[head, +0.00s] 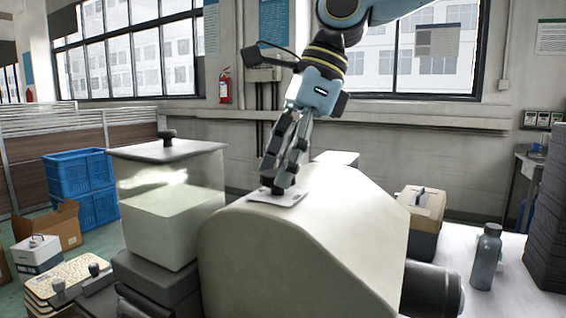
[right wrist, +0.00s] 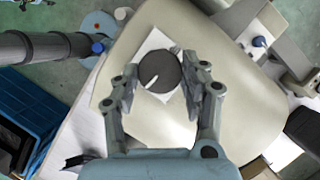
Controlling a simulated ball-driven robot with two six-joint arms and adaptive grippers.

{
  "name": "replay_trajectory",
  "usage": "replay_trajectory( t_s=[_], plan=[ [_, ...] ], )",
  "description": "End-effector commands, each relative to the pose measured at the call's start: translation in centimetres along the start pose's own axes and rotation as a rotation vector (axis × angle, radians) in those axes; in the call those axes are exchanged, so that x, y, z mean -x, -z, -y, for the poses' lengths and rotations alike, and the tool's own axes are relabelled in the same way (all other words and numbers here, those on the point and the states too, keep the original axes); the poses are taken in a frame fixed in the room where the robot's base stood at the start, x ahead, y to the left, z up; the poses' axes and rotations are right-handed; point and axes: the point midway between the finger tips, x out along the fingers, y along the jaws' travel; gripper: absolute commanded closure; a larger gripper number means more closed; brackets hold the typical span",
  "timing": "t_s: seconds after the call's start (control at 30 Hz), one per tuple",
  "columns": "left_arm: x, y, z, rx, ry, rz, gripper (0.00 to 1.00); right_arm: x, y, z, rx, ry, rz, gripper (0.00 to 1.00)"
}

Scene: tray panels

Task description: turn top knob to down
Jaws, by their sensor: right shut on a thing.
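The top knob (right wrist: 168,66) is a dark round dial with a white pointer line, which points to the lower left in the right wrist view. It sits on a small white plate (head: 290,197) on top of a large cream housing (head: 330,240). The plate also shows behind the knob in the right wrist view (right wrist: 153,43). My right gripper (head: 276,186) comes down from above and is shut on the knob, with one finger on each side of it (right wrist: 160,85). In the head view the fingers mostly hide the knob, and its pointer cannot be seen. My left gripper is not in view.
A cream box (head: 160,235) with a dark knob (head: 168,135) on its top plate stands left of the housing. A grey bottle (head: 486,258) and a tan case (head: 422,212) stand to the right. Blue crates (head: 80,175) are at the far left.

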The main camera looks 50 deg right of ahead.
Motion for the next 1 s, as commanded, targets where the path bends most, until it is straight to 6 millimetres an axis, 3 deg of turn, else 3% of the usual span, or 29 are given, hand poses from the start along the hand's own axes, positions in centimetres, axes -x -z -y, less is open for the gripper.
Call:
replay_trajectory(
  t_s=[0.5, 0.53, 0.7, 1.0],
  plan=[
    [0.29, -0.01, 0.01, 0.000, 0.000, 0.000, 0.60, 0.04, -0.03, 0.12, 0.103, -0.041, 0.001, 0.88],
    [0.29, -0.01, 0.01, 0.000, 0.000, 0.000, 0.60, 0.04, -0.04, 0.12, 0.103, -0.041, 0.001, 0.53],
    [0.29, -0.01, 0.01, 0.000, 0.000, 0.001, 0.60, 0.04, -0.03, 0.11, 0.102, -0.041, 0.001, 0.32],
    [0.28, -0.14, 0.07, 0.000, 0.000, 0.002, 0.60, 0.25, -0.06, 0.13, 0.102, -0.041, 0.002, 0.32]
  ],
)
